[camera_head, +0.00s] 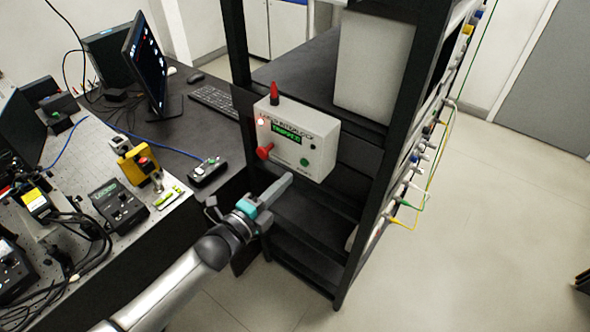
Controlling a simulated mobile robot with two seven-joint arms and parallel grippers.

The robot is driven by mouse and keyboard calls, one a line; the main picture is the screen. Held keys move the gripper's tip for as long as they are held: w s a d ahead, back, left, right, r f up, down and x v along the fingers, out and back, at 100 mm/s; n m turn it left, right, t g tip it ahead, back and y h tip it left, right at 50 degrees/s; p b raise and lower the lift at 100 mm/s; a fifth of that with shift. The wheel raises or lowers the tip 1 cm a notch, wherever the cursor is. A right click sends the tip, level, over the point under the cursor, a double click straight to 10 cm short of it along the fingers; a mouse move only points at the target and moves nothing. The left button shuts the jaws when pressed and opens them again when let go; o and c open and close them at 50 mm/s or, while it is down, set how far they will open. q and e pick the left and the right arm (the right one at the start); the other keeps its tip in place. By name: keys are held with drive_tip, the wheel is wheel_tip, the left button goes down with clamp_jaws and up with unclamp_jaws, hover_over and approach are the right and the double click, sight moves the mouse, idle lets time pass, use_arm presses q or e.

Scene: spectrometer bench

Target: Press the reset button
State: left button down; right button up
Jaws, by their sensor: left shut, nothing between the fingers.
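A white control box (297,137) is fixed to the front of the black rack. It has a lit green display (286,133) that seems to read "TRIPPED", a glowing red light (260,121) and a red knob (265,151) at the left. A small green button (304,162) sits low on its face; its label is too small to read surely, but it may be the reset button. My left gripper (288,179) is shut and empty, its tips just below and left of the green button. I cannot tell whether they touch the box. My right gripper is out of view.
The black rack (376,170) has cables and coloured plugs along its right side. A perforated optics bench (150,225) with several instruments lies at the left. A dark desk (190,135) holds a monitor (150,62) and keyboard (216,100).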

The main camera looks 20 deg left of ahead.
sight(303, 164)
use_arm(q)
drive_tip(key=x, duration=0.3)
drive_tip(key=shift+w+d, duration=0.1)
drive_tip(key=shift+w, duration=0.15)
drive_tip(key=shift+w+d, duration=0.2)
drive_tip(key=shift+w, duration=0.35)
